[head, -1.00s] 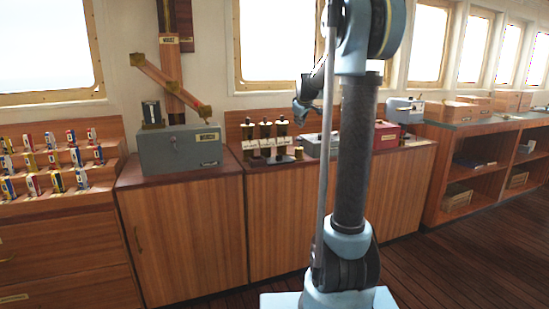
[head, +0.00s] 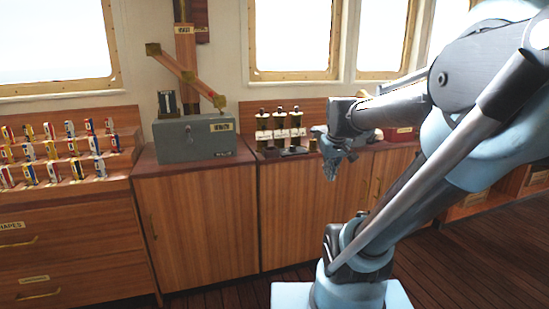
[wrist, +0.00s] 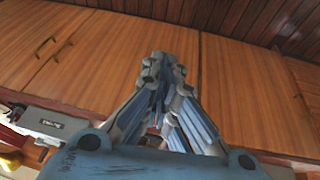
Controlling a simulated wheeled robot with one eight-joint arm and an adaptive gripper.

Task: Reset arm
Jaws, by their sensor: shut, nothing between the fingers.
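My gripper (head: 333,142) shows in the head view at the end of my bent arm, in front of the wooden cabinets and right of the grey box. In the wrist view my gripper (wrist: 163,66) has its fingers together at the tips, with nothing between them. Wooden cabinet doors (wrist: 100,62) lie beyond the fingers in that view. The gripper appears apart from the cabinets and everything on them.
A grey box (head: 194,140) stands on the cabinet top left of my gripper. Several dark-topped levers (head: 281,122) stand behind it. A rack of coloured cartridges (head: 62,155) is at far left. A red box (head: 398,135) shows behind my arm. Wooden floor (head: 225,291) lies in front.

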